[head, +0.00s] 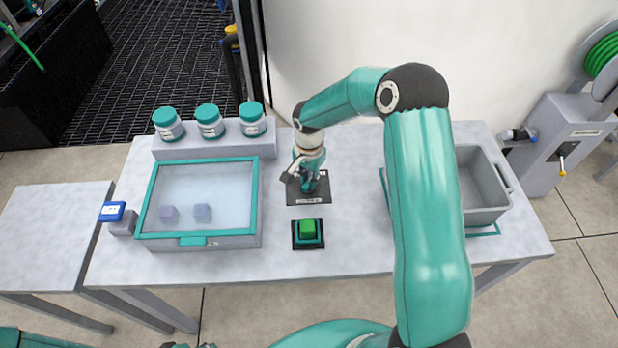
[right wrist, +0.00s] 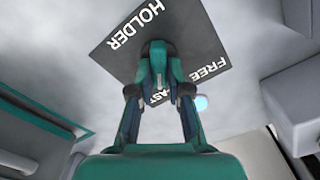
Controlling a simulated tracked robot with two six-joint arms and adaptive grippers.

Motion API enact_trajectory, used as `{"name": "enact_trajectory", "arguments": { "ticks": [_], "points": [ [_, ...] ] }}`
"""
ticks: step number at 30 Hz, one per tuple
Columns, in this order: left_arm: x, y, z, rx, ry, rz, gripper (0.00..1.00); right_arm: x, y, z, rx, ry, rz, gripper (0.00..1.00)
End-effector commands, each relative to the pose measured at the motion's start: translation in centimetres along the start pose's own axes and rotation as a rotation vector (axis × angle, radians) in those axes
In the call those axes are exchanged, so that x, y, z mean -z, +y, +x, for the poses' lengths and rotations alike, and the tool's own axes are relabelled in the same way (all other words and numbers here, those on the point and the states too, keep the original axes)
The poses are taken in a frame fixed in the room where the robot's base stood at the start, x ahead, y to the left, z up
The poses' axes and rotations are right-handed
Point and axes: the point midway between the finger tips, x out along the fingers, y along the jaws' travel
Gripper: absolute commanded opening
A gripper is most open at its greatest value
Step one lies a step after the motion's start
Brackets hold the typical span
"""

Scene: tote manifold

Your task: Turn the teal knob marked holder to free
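The holder knob (right wrist: 158,66) sits on a dark square plate (right wrist: 121,45) lettered HOLDER, FREE and a partly hidden FAST. In the head view the plate (head: 318,188) lies on the table, right of the glass-lidded box. My right gripper (head: 307,181) is down at the plate and hides most of the knob. In the right wrist view its two fingers (right wrist: 159,84) close in on the knob from both sides and look shut on it. The knob's pointing direction is hard to read. Of my left gripper only dark tips (head: 190,345) seem to show at the bottom edge.
A teal-framed box (head: 249,232) with two pale cubes inside stands left of the plate. A green button (head: 307,229) is in front. Several teal-lidded jars (head: 209,121) stand behind on a grey block. A grey tote (head: 489,214) is at right, partly behind my right arm.

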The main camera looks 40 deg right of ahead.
Motion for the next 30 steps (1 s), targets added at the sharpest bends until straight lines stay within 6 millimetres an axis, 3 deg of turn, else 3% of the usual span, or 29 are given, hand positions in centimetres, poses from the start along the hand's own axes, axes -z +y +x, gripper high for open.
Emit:
{"name": "enact_trajectory", "arguments": {
  "ticks": [2,17,30],
  "points": [
    [0.0,0.0,0.0,0.000,0.000,0.000,0.40,0.0,0.0,0.0,0.000,0.000,0.000,0.00],
    [0.0,-0.2,0.6,0.000,0.000,0.000,0.40,0.1,-0.1,0.1,0.002,0.001,-0.060,0.00],
    [0.0,-1.0,2.8,0.000,0.000,0.000,0.40,0.0,-0.2,0.2,0.003,0.001,-0.383,0.00]
  ]
}}
